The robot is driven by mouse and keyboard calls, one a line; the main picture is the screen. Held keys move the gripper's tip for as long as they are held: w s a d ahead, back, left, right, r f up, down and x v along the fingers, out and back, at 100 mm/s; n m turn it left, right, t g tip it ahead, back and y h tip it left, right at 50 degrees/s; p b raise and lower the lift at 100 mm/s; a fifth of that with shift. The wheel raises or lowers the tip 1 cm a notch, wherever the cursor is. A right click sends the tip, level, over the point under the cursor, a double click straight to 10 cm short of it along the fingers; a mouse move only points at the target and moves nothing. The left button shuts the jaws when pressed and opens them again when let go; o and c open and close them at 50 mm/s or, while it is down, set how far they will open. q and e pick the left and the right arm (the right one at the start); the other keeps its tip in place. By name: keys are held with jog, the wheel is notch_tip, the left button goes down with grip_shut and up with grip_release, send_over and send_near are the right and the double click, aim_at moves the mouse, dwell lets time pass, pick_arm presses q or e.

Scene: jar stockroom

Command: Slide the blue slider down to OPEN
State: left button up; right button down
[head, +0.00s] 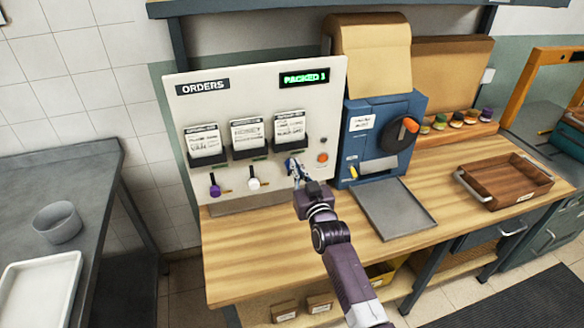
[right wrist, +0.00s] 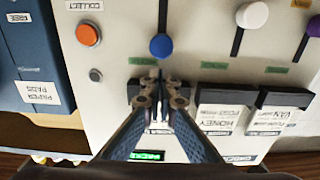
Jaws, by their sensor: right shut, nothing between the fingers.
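The blue slider knob (right wrist: 161,46) shows in the right wrist view, which looks upside down at the white panel. Its dark slot runs from the knob to the picture's top edge, which is downward on the panel, so the knob sits at the slot's upper end. My right gripper (right wrist: 158,84) is shut and empty, its fingertips just on the upper side of the knob; I cannot tell if they touch. In the head view my right gripper (head: 293,168) is in front of the panel (head: 225,105) and covers the blue slider. My left gripper is out of view.
A white knob (head: 254,184) and a purple knob (head: 214,191) sit on the panel to the left. Card holders (head: 248,137) are above them. An orange button (head: 322,157) and a blue machine (head: 377,135) stand to the right. Wooden counter (head: 270,240) is clear below.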

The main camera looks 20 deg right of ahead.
jog(key=shift+w+a+b, duration=0.1)
jog(key=shift+w+b, duration=1.65)
jog(key=shift+w, duration=0.7)
jog(key=shift+s, duration=0.1)
jog(key=shift+s+p, duration=0.25)
jog(key=shift+p, duration=0.2)
jog(key=shift+f, duration=0.1)
jog(key=p, duration=0.5)
send_near(289, 153)
jog(key=s+f, duration=0.1)
jog(key=f, duration=0.1)
jog(key=s+f, duration=0.1)
jog(key=s, duration=0.1)
jog(key=shift+s+f, duration=0.2)
jog(key=shift+f, duration=0.2)
dwell(1.4)
